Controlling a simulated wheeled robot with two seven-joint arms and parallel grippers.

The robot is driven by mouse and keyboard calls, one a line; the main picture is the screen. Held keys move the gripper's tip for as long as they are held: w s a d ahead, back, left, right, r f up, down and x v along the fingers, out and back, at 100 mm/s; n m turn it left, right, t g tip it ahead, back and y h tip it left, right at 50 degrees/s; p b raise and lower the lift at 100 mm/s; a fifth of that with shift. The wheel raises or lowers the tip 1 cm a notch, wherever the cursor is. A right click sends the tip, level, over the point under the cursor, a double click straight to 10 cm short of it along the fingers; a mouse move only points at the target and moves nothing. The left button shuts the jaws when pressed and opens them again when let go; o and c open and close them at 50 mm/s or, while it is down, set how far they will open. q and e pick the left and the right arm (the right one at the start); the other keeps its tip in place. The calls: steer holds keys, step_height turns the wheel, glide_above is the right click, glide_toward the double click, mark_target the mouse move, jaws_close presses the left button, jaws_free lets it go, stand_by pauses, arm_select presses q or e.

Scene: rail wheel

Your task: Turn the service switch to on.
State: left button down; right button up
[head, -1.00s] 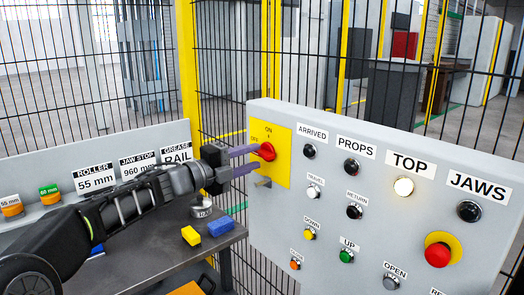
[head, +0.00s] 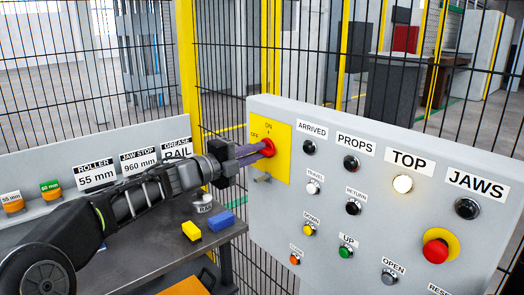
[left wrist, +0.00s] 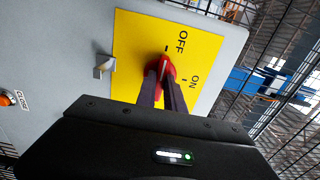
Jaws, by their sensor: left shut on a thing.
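The service switch is a red rotary knob (head: 267,147) on a yellow plate (head: 284,166) marked OFF and ON, at the left end of the grey control panel. My left gripper (head: 262,150) reaches it from the left, its purple fingers shut on the knob. In the left wrist view the red knob (left wrist: 160,68) sits between the two fingertips (left wrist: 162,80), which hide part of it. The knob's pointer is mostly hidden, so I cannot tell its exact position. My right gripper is not in view.
A small metal hasp (head: 262,178) sticks out at the plate's lower edge. The panel carries several buttons and a red emergency stop (head: 436,252). A yellow block (head: 191,231) and a blue block (head: 222,223) lie on the bench below my arm. A wire fence stands behind.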

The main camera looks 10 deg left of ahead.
arm_select(q)
steer(key=shift+f, duration=0.1)
stand_by(0.5)
steer(key=shift+f+m+b, duration=0.1)
steer(key=shift+m+b, duration=1.5)
steer(key=shift+m, duration=0.7)
steer(key=shift+b, duration=0.3)
